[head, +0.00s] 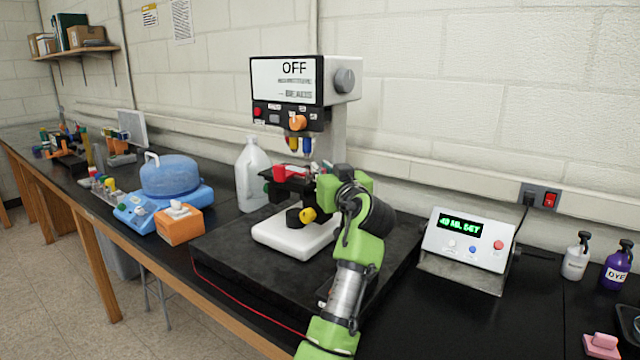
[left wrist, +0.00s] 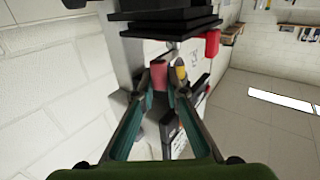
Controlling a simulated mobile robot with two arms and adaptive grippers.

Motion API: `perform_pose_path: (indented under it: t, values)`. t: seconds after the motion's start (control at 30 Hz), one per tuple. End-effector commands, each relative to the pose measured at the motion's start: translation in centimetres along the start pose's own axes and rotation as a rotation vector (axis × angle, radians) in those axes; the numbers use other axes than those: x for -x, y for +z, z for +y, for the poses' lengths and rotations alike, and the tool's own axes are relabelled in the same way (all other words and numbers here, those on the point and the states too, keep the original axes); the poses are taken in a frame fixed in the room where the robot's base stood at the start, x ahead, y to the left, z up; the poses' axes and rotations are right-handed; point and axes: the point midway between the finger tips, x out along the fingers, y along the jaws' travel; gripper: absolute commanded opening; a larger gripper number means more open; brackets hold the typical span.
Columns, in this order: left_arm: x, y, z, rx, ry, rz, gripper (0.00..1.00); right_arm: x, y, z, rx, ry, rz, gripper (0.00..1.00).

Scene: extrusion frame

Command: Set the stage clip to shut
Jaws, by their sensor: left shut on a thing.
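The microscope stage (head: 292,184) is a dark plate under the objectives, with a red part (head: 284,172) at its left. The red part also shows in the left wrist view (left wrist: 212,43), at the edge of the black stage plates. My left gripper (head: 317,181) comes in from the right, close beside the stage. Its teal fingers (left wrist: 170,84) are nearly together in the left wrist view. My right gripper is out of view.
The microscope head (head: 345,82) with an OFF display stands above. Its coloured objectives (head: 307,145) hang close over the stage. A control box (head: 467,249) stands to the right; a plastic jug (head: 252,175) and a blue device (head: 166,193) stand left.

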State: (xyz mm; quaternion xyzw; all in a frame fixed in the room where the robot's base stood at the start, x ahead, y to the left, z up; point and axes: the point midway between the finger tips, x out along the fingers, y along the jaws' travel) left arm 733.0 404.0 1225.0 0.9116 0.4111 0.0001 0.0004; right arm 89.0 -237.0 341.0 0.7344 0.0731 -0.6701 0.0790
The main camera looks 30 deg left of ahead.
Motion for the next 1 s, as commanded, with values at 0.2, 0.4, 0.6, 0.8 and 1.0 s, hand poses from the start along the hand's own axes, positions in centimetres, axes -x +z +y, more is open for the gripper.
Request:
perform_pose_path:
  t: [0.2, 0.4, 0.6, 0.8, 1.0]
  values:
    - [-0.16, 0.11, 0.27, 0.0, -0.055, 0.0, 0.0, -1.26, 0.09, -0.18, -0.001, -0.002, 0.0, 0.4]
    - [-0.22, -0.05, 0.24, 0.0, -0.07, 0.001, 0.0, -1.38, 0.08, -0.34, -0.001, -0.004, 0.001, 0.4]
    - [-0.22, -0.08, 0.22, 0.0, -0.071, 0.001, 0.0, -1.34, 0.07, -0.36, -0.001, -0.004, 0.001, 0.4]
    - [-0.23, -0.07, 0.2, 0.0, -0.071, 0.001, 0.3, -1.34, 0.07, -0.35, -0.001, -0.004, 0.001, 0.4]
    - [-0.23, -0.04, 0.2, 0.0, -0.071, 0.001, 0.3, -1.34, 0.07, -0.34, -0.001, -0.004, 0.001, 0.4]
